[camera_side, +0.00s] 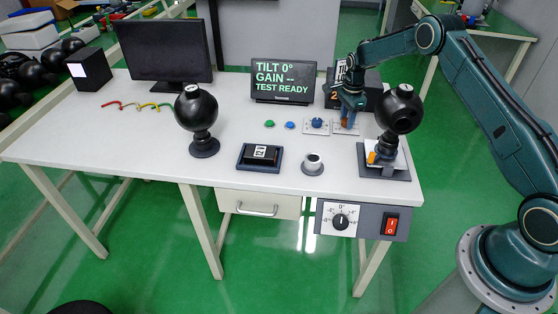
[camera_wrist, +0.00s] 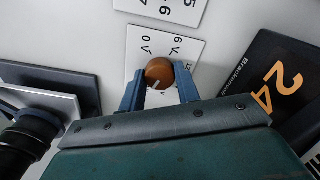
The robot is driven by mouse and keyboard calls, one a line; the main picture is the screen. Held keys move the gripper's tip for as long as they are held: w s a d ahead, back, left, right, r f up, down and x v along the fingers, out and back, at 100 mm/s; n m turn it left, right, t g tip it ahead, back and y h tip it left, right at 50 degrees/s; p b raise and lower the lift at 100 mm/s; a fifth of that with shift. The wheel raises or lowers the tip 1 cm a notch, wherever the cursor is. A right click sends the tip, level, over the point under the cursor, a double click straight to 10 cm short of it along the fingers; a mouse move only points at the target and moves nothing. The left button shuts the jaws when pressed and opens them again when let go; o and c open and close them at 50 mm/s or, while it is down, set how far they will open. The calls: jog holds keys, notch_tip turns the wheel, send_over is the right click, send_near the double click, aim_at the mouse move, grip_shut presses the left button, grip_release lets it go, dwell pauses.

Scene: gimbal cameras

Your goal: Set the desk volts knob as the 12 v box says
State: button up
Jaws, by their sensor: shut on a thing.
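The volts knob is orange-brown (camera_wrist: 160,72) and sits on a white plate (camera_wrist: 137,62) marked 0 V and 6 V, with another mark partly hidden by a finger. A white pointer line shows on the knob's lower side in the wrist view. My gripper (camera_wrist: 160,88) is shut on the knob, one blue finger on each side. In the side view my gripper (camera_side: 347,112) is over the plate at the back right of the desk. A black box (camera_side: 262,153) with a white label reading 12 lies in a dark blue tray (camera_side: 244,164) at the front middle.
A black box marked 24 (camera_wrist: 268,85) stands close right of my gripper. The screen (camera_side: 284,82) reads TILT 0°, GAIN --, TEST READY. Two black ball cameras (camera_side: 196,110) (camera_side: 399,110) stand on the desk.

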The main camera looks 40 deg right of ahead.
jog(key=shift+n, duration=0.5)
jog(key=n, duration=1.2)
jog(key=shift+n, duration=0.4)
jog(key=n, duration=0.5)
jog(key=shift+r, duration=0.1)
jog(key=n, duration=0.5)
jog(key=o, duration=1)
